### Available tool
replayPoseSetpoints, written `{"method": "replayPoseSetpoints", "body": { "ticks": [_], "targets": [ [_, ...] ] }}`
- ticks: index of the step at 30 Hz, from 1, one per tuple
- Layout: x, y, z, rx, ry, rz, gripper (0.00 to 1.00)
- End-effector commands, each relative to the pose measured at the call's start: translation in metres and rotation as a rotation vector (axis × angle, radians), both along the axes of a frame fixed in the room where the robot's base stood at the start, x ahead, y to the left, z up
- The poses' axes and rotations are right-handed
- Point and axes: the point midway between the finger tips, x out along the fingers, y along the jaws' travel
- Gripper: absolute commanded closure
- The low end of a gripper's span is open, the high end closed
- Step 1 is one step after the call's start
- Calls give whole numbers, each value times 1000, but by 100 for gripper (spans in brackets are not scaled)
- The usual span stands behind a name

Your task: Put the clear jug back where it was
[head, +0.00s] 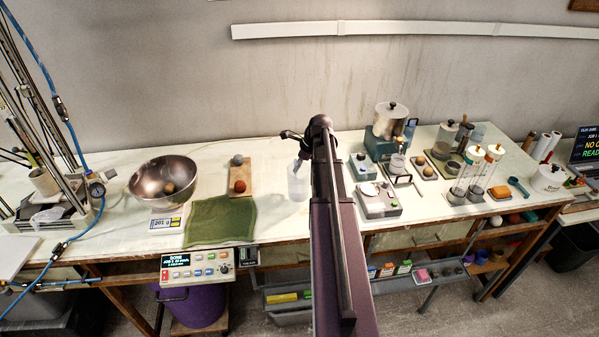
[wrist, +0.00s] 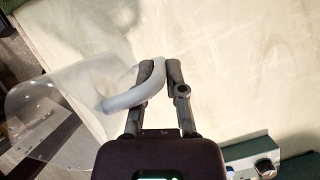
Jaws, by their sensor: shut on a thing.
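The clear jug (head: 298,184) is see-through and sits just left of my arm in the head view, over the pale bench top. In the wrist view its clear body (wrist: 65,95) is at the left, with a thick pale handle (wrist: 125,98) curving up to my fingers. My gripper (wrist: 160,70) is shut on the handle near its upper end. In the head view my arm hides part of the jug's right side. I cannot tell whether the jug's base touches the bench.
A wooden board (head: 241,182) with two balls, a green cloth (head: 220,221) and a steel bowl (head: 150,190) lie to the left. A grey device (head: 378,202) and a teal machine (head: 380,148) stand close on the right. Bare bench shows around the jug.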

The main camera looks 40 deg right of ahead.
Motion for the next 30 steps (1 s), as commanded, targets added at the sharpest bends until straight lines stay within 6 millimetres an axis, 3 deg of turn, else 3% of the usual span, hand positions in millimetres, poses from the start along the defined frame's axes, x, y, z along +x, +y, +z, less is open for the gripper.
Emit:
{"method": "replayPoseSetpoints", "body": {
  "ticks": [2, 15, 30],
  "targets": [
    [9, -5, -1, 0, 0, 0, 100],
    [7, -3, -35, 0, 0, 0, 100],
    [7, -3, -37, 0, 0, 1, 100]
  ]
}}
